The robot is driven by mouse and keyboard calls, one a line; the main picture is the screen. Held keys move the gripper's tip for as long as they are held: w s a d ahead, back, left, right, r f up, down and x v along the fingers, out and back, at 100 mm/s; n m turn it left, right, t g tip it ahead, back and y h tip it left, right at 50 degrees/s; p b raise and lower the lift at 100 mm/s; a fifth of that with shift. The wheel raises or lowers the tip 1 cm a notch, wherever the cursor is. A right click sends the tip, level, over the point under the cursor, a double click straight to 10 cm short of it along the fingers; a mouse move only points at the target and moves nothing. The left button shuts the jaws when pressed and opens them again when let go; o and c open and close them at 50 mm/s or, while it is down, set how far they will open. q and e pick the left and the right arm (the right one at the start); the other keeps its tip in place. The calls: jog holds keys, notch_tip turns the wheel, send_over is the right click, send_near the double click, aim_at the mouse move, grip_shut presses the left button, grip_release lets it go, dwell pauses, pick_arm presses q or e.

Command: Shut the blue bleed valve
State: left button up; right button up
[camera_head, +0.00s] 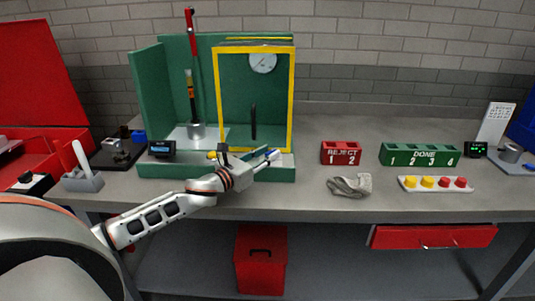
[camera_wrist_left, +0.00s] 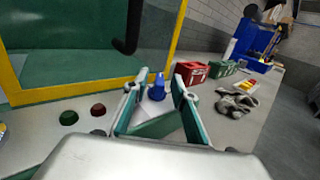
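The blue bleed valve (camera_wrist_left: 156,88) is a small blue knob near the right end of the green test rig's front ledge. It also shows in the head view, a small blue spot (camera_head: 272,154) at my fingertips. My left gripper (camera_wrist_left: 160,88) is open, with one finger on each side of the knob. I cannot tell whether either finger touches it. In the head view my left gripper (camera_head: 268,156) reaches over the ledge from the left. My right gripper is in neither view.
The yellow-framed door (camera_head: 291,100) of the rig stands behind the gripper, with a black handle (camera_head: 253,121). A green button (camera_wrist_left: 68,118) and a red button (camera_wrist_left: 98,110) sit left of the valve. A red REJECT box (camera_head: 341,152) and grey cloth (camera_head: 350,185) lie to the right.

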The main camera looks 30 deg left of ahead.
pick_arm(q)
jog(key=shift+w, duration=0.2)
grip_shut()
